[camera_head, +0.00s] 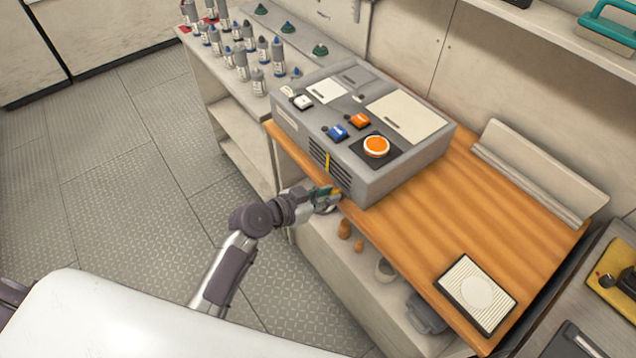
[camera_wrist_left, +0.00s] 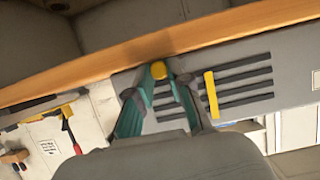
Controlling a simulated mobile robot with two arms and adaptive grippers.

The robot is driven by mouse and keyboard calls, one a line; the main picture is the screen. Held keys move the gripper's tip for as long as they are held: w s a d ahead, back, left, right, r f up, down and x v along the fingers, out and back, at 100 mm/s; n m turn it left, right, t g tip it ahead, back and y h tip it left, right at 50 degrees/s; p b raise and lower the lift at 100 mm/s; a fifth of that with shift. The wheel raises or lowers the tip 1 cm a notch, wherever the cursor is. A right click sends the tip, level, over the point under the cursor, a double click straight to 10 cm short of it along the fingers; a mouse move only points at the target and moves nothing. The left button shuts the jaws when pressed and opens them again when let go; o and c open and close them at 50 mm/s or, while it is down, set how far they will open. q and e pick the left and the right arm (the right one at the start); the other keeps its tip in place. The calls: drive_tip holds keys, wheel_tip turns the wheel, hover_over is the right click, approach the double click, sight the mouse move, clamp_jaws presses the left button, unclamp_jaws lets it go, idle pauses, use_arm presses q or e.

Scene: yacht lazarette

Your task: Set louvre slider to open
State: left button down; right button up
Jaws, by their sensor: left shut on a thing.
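The louvre (camera_head: 342,177) is a row of dark slots in the front face of a grey box on a wooden bench. It shows upside down in the left wrist view (camera_wrist_left: 248,88). A yellow upright bar (camera_head: 327,163) crosses the slots, also seen in the wrist view (camera_wrist_left: 211,94). A round yellow slider knob (camera_wrist_left: 158,70) sits to one side of this bar, apart from it. My left gripper (camera_head: 327,195) is at the louvre's right end in the head view. Its teal fingers (camera_wrist_left: 160,80) are shut on the knob, partly hiding it. My right gripper is out of view.
The wooden bench edge (camera_head: 383,246) runs close by the left gripper. The box top carries an orange round button (camera_head: 376,146), a blue switch (camera_head: 338,132) and an orange switch (camera_head: 360,121). Bottles stand on the shelf at the back left. The floor left of the arm is clear.

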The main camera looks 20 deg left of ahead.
use_arm(q)
drive_tip(key=shift+a, duration=0.1)
drive_tip(key=c, duration=1.1)
unclamp_jaws()
drive_tip(key=shift+o, duration=0.2)
drive_tip(key=v, duration=1.2)
drive_tip(key=shift+f, duration=0.15)
drive_tip(key=s+a+f+n+g+y, duration=0.1)
drive_tip(key=s+a+f+n+y, duration=0.1)
drive_tip(key=f, duration=0.7)
drive_tip(key=s+a+f+n+g+y, duration=0.1)
drive_tip(key=s+a+f+y, duration=0.15)
drive_tip(key=f, duration=0.65)
drive_tip(key=s+a+f+n+g+y, duration=0.1)
drive_tip(key=s+a+f+n+g, duration=0.15)
drive_tip(key=f, duration=0.65)
drive_tip(key=s+f+g+y, duration=0.1)
drive_tip(key=s+f, duration=0.5)
drive_tip(key=s, duration=0.3)
drive_tip(key=s+f+g, duration=0.2)
drive_tip(key=s+f, duration=0.5)
drive_tip(key=s, duration=0.3)
drive_tip(key=s+f+g+y, duration=0.1)
drive_tip(key=s+f+g, duration=0.1)
drive_tip(key=s+f, duration=0.4)
drive_tip(key=s+d, duration=0.1)
drive_tip(key=s, duration=0.3)
drive_tip(key=shift+f+y, duration=0.25)
drive_tip(key=shift+y, duration=0.1)
